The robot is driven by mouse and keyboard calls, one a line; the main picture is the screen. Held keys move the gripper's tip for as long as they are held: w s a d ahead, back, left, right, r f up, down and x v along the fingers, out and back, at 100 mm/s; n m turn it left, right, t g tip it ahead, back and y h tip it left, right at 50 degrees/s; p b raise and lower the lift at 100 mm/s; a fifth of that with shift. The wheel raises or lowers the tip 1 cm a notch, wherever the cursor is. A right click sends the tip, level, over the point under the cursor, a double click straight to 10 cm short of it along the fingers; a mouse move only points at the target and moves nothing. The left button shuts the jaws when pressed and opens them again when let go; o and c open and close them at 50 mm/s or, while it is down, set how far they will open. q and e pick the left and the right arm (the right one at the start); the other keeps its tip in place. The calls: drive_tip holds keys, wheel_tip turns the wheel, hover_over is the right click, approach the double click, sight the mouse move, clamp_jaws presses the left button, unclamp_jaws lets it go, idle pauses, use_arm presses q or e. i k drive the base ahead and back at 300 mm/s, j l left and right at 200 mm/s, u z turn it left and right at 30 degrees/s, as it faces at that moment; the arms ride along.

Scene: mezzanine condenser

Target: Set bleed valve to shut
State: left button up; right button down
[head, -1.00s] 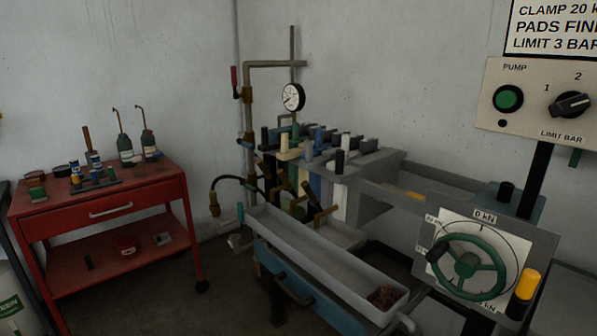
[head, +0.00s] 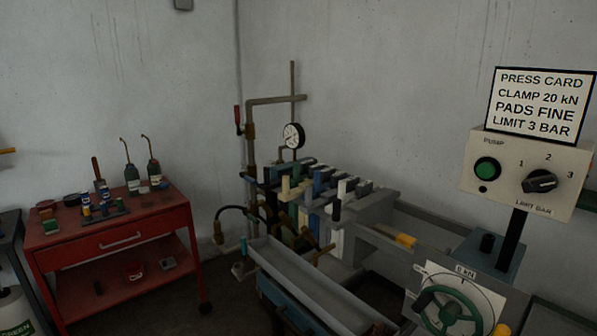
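A valve with an upright red lever handle (head: 238,117) sits on the left side of the vertical brass-coloured pipe (head: 252,155), left of the round pressure gauge (head: 293,136). A lower brass fitting (head: 218,233) hangs where a black hose (head: 233,209) leaves the pipework. No label marks either one as the bleed valve, and I cannot tell its setting. Neither of my grippers is in view.
A red tool cart (head: 110,238) with bottles stands left. The filter press with its plate stack (head: 315,195) and a long grey trough (head: 300,280) fills the middle. The control box (head: 525,175), press card (head: 538,103) and green handwheel (head: 450,312) are right.

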sight(237, 111)
drive_tip(key=i+j+u, duration=0.35)
drive_tip(key=i+j, duration=0.1)
drive_tip(key=i, duration=0.45)
